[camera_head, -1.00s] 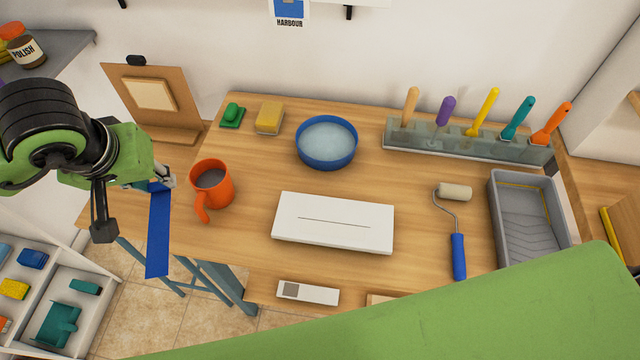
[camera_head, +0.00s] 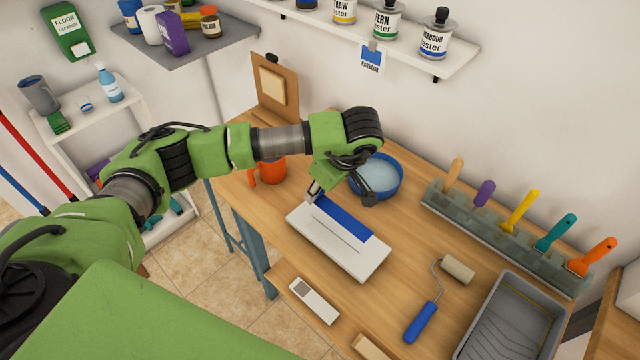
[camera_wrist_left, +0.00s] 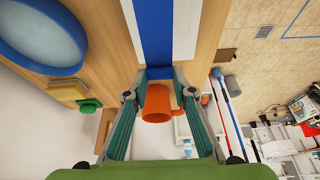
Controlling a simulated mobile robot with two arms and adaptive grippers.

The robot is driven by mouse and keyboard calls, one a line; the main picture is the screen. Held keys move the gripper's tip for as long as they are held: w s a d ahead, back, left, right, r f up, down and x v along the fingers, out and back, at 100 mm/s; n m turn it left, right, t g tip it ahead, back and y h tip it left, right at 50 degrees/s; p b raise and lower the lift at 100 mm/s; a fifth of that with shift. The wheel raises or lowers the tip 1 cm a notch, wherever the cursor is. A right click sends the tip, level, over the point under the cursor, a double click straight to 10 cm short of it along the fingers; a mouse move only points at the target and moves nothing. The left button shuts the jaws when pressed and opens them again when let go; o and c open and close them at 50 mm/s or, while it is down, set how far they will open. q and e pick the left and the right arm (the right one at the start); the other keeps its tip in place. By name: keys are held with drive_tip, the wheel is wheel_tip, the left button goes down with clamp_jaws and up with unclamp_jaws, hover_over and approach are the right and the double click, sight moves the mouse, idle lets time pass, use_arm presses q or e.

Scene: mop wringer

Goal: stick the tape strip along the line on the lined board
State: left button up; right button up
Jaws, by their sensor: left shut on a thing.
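The white lined board (camera_head: 345,262) lies on the table, its thin dark line showing in the head view. My left gripper (camera_head: 313,194) is shut on one end of the blue tape strip (camera_head: 345,220), at the board's left end. The strip extends flat over the board's far part, roughly parallel to the line and beside it on the far side. I cannot tell whether it touches the board. In the left wrist view, the strip (camera_wrist_left: 156,30) runs away from my left gripper (camera_wrist_left: 159,74) with white board (camera_wrist_left: 187,30) on both sides; the line does not show there. My right gripper is not in view.
A blue bowl of water (camera_head: 377,177) stands close behind the board, near my left wrist. An orange mug (camera_head: 268,173) stands to the left, partly behind my arm. A paint roller (camera_head: 440,297), a grey tray (camera_head: 510,322) and a scraper rack (camera_head: 505,235) are at right.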

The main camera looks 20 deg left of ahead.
sight(320, 199)
use_arm(q)
drive_tip(key=shift+a+f, duration=0.1)
drive_tip(key=shift+f, duration=0.3)
drive_tip(key=shift+d+f+b, duration=0.25)
drive_tip(key=shift+f+b, duration=0.4)
drive_tip(key=shift+f, duration=0.15)
drive_tip(key=shift+f+b, duration=0.35)
drive_tip(key=shift+f, duration=0.95)
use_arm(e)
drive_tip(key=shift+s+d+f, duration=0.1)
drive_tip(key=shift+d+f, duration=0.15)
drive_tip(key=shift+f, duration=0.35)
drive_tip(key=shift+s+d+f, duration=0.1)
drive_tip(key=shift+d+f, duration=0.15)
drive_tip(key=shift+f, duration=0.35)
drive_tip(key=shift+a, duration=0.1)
use_arm(q)
drive_tip(key=shift+b, duration=0.35)
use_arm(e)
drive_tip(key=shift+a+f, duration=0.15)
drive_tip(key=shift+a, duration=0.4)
